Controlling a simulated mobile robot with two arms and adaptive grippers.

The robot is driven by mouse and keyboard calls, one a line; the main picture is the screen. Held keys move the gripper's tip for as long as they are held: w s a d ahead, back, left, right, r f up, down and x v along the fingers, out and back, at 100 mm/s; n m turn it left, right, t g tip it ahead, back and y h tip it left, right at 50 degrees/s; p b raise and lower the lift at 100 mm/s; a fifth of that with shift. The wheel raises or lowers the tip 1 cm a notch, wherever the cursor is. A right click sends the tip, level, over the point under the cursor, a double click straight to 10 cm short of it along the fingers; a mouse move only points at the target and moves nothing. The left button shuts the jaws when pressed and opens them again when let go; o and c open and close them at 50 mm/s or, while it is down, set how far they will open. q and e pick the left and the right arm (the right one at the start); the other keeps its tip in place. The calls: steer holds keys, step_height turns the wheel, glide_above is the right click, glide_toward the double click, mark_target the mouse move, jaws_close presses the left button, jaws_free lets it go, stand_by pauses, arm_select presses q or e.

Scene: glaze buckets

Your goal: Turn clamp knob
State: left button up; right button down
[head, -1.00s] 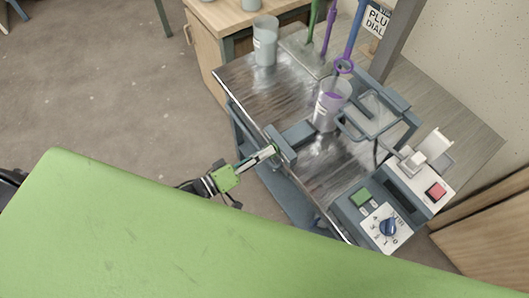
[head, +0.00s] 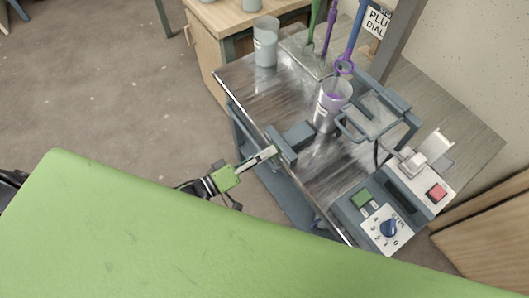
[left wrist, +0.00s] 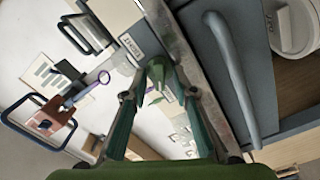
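The clamp (head: 298,137) is a blue-grey block at the near left edge of the metal-topped bench (head: 262,98). The clamp knob (left wrist: 160,76) is small and greenish, in front of the clamp. My left gripper (head: 271,152) reaches it from the lower left in the head view. In the left wrist view the two dark green fingers angle inward, with their tips at either side of the knob. Whether both tips press on it I cannot tell. A clear bucket with purple glaze (head: 331,108) stands beside the clamp's far end. My right gripper is not in view.
A control box with a blue dial (head: 388,228) and a box with a red button (head: 437,192) stand at the bench's right. A grey-filled bucket (head: 265,45) stands at the far left corner. Coloured stirrers (head: 328,40) stand upright behind.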

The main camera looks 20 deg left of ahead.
arm_select(q)
steer(key=v, duration=1.2)
